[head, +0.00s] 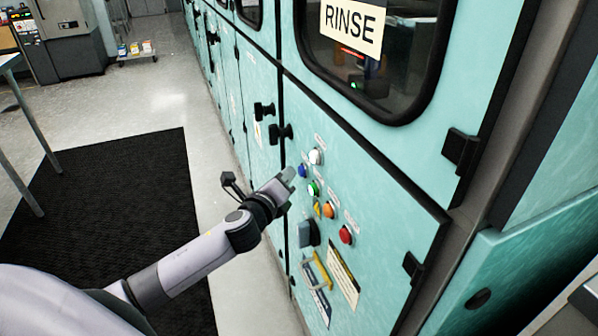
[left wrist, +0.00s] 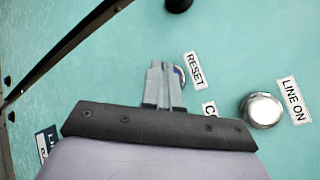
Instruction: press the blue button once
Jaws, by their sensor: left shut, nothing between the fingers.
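The blue button (head: 303,171) sits on the teal machine's control panel, just right of my left gripper's tips in the head view. In the left wrist view only a sliver of the blue button (left wrist: 181,74) shows beside the fingers, next to a "RESET" label; the rest is hidden. My left gripper (head: 289,174) is shut and empty, its tips pointing at the panel at the blue button. The closed fingers also show in the left wrist view (left wrist: 163,80). I cannot tell whether they touch the button. My right gripper is not in view.
A white button (head: 316,157) labelled "LINE ON" is close above; green (head: 313,188), orange (head: 328,210) and red (head: 346,235) buttons are below. Black latches (head: 281,133) and a yellow handle (head: 320,271) stick out of the machine front. A black mat (head: 110,220) lies on the floor.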

